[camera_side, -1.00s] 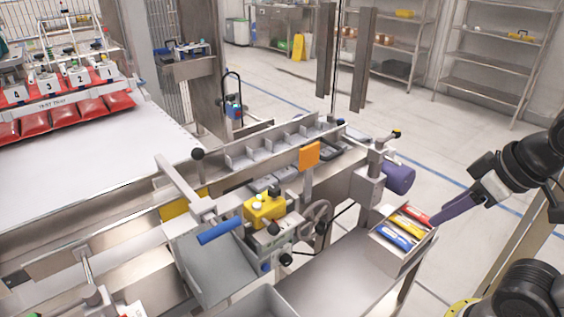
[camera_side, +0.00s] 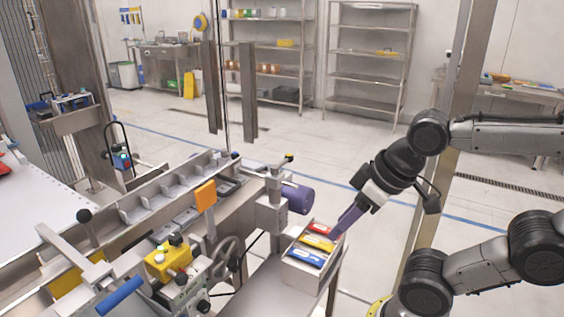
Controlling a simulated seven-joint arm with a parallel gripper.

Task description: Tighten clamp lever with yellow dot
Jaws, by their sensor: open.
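A small clamp lever with a yellow-marked end (camera_side: 289,157) sits on top of a grey metal clamp post (camera_side: 272,200) beside a purple cylinder (camera_side: 298,200). The dot itself is too small to make out clearly. My gripper (camera_side: 342,226) has long purple fingers. They point down and left beside the right edge of a bin, lower than the lever and to its right. The gripper is open and nothing shows between its fingers, though they overlap from this angle.
The metal bin (camera_side: 300,272) holds red, yellow and blue items close to my fingertips. Open floor lies behind the clamp.

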